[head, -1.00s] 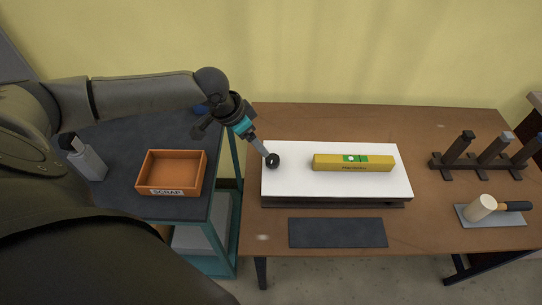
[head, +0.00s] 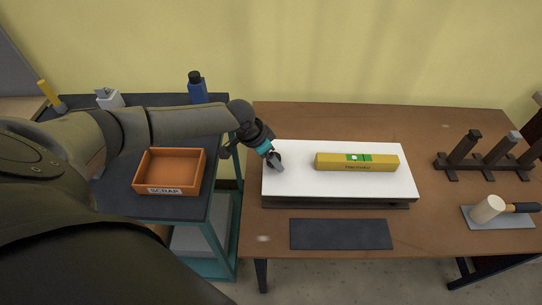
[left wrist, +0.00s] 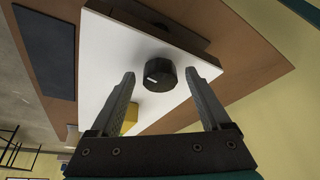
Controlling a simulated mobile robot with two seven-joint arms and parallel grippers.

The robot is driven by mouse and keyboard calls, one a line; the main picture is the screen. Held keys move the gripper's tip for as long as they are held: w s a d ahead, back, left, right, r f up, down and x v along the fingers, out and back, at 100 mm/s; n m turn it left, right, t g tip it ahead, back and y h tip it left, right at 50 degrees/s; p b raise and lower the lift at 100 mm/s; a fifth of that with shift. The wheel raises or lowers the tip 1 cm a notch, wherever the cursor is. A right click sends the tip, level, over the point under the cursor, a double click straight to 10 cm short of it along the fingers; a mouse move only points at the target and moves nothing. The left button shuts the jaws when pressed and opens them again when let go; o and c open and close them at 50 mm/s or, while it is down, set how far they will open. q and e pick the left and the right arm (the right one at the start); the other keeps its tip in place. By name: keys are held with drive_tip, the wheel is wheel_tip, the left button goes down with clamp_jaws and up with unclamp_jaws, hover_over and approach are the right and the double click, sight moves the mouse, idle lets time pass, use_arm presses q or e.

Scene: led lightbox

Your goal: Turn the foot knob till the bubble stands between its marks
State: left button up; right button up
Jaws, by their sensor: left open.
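The foot knob (left wrist: 160,74) is a black round knob with a white mark, on the left part of the white plate (head: 340,192). My left gripper (head: 277,166) hides it in the head view. In the left wrist view the open fingers (left wrist: 165,95) stand on either side of the knob's line, with a visible gap and the knob just beyond the tips. I cannot tell whether they touch it. The yellow spirit level (head: 357,162) lies on the plate, its green window (head: 358,157) showing a pale bubble, too small to read against the marks. My right gripper is not in view.
A dark mat (head: 340,234) lies in front of the plate. An orange scrap bin (head: 168,190) and a blue bottle (head: 197,88) are on the left cart.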

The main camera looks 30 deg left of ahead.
use_arm(q)
clamp_jaws()
idle(0.6)
drive_tip(key=m+b, duration=0.1)
drive_tip(key=m, duration=0.1)
drive_tip(key=m+h+b, duration=0.1)
drive_tip(key=shift+w+a+f+m+g, duration=0.1)
drive_tip(key=shift+w+a+m+g, duration=0.1)
drive_tip(key=shift+m+g, duration=0.2)
drive_tip(key=m+g+h+b, duration=0.1)
drive_tip(key=m+b, duration=0.2)
drive_tip(key=shift+w+m, duration=0.15)
drive_tip(key=shift+m, duration=0.15)
drive_tip(key=m+b, duration=0.1)
drive_tip(key=m+g+b, duration=0.1)
drive_tip(key=m, duration=0.1)
drive_tip(key=m+b, duration=0.1)
drive_tip(key=shift+w+g+h, duration=0.25)
drive_tip(key=shift+g+h, duration=0.15)
drive_tip(key=shift+w+r+m+g+b, duration=0.15)
drive_tip(key=shift+m+g+b, duration=0.15)
drive_tip(key=shift+m+b, duration=0.4)
drive_tip(key=shift+s+r+m+g+b, duration=0.15)
drive_tip(key=shift+m+g+b, duration=0.25)
drive_tip(key=shift+m, duration=0.5)
drive_tip(key=shift+w, duration=0.1)
